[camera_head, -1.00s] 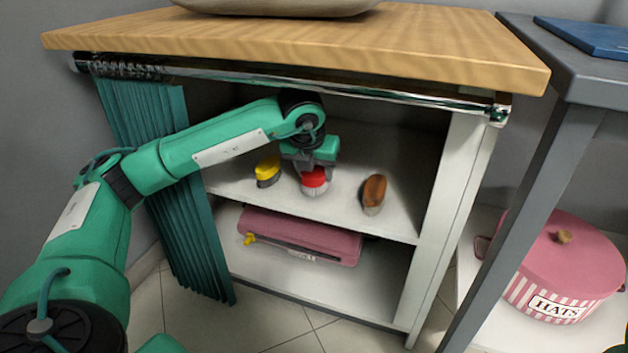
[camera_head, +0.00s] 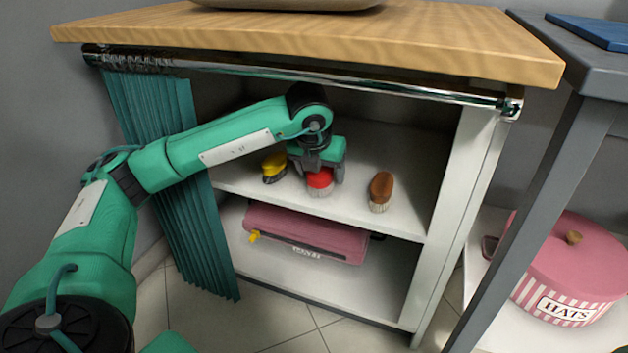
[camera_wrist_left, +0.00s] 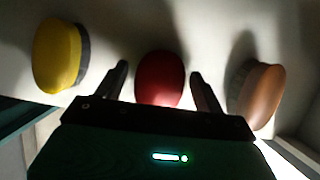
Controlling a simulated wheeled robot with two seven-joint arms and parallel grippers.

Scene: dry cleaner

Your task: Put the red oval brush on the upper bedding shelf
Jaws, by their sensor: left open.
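The red oval brush (camera_head: 320,183) stands on the upper shelf (camera_head: 400,220) of the white cabinet, bristles down, between a yellow brush and a brown brush. My left gripper (camera_head: 318,172) is over it, open, with a finger on either side. In the left wrist view the red brush (camera_wrist_left: 160,79) lies between the two open fingertips (camera_wrist_left: 158,80), with a gap on each side. The gripper hides part of the brush top in the head view. My right gripper is not in view.
The yellow brush (camera_head: 274,166) is close on the left and the brown brush (camera_head: 381,188) is on the right. A pink case (camera_head: 310,236) lies on the lower shelf. A teal curtain (camera_head: 170,170) hangs at the left, and a chrome rail (camera_head: 300,77) crosses above the opening.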

